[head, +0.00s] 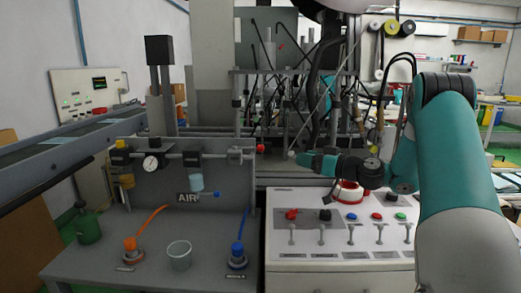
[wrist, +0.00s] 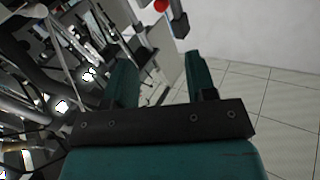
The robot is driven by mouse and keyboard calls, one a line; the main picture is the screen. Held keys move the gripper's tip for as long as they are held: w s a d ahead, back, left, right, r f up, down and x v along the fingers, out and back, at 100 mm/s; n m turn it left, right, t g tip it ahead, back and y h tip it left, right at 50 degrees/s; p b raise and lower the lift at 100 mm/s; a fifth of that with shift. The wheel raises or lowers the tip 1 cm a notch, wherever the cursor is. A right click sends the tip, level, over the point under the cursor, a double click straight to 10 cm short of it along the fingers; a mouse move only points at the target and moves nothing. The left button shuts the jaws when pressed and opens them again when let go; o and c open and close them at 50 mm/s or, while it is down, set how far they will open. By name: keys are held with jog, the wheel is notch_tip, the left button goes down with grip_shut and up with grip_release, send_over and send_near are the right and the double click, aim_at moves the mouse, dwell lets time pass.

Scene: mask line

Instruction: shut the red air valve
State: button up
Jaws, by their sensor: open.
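The air panel (head: 150,180), marked AIR, stands at the left with a gauge and a grey pipe. A red ball knob (head: 260,148), which looks like the red air valve's handle, is at the pipe's right end. In the wrist view my gripper (wrist: 160,68) has two teal fingers spread apart with nothing held. A red ball (wrist: 161,5), probably the same knob, shows at the top edge, beyond the fingers.
A white-tipped rod (head: 291,154) stands close to my fingertips. A control box (head: 340,235) with switches and a red button lies below my gripper. Machine cables and rods (head: 300,80) crowd behind. A cup (head: 179,255) stands on the grey bench at the left.

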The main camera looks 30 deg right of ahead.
aim_at(261, 147)
jog(key=p+x, duration=0.8)
jog(key=x, duration=0.9)
jog(key=shift+a, duration=0.1)
jog(key=shift+r, duration=0.1)
grip_shut()
jog(key=shift+s, duration=0.1)
jog(key=shift+h, duration=0.3)
